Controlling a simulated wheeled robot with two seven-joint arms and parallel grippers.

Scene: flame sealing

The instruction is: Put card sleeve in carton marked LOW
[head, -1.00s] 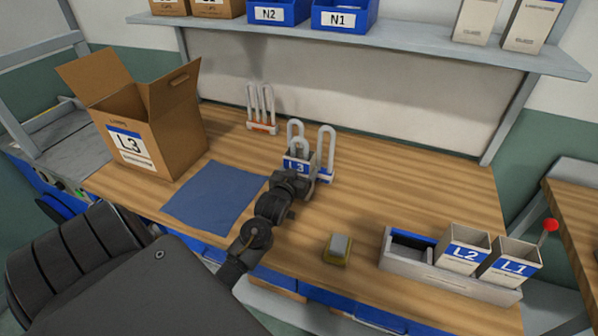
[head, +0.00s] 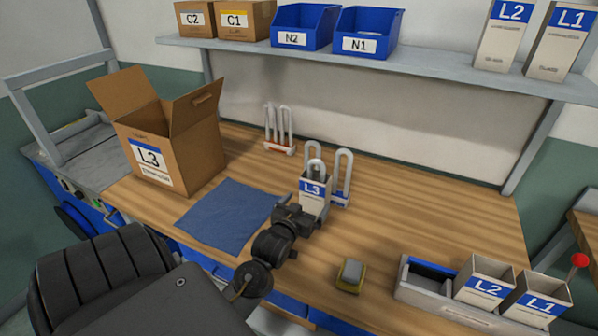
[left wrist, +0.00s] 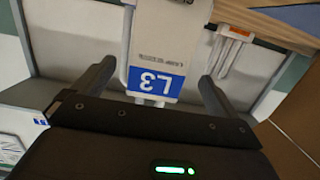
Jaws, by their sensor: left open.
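A pale card sleeve with a blue L3 label (head: 313,192) stands upright in a white looped rack (head: 342,175) on the bench. It also shows in the left wrist view (left wrist: 166,45), upside down. My left gripper (head: 300,208) is open in front of the sleeve. In the left wrist view its fingers (left wrist: 155,82) are on either side of the label, with gaps to the sleeve. An open brown carton (head: 193,150) stands at the back left. Its label reads L3; I see no carton marked LOW. My right gripper is not in view.
A blue mat (head: 228,215) lies between carton and rack. An orange-based rack (head: 280,148) stands behind. A yellow-grey block (head: 351,275) and a grey holder (head: 425,298) with L2 and L1 sleeves are at the front right. Bins N2 and N1 (head: 366,32) sit on the shelf above.

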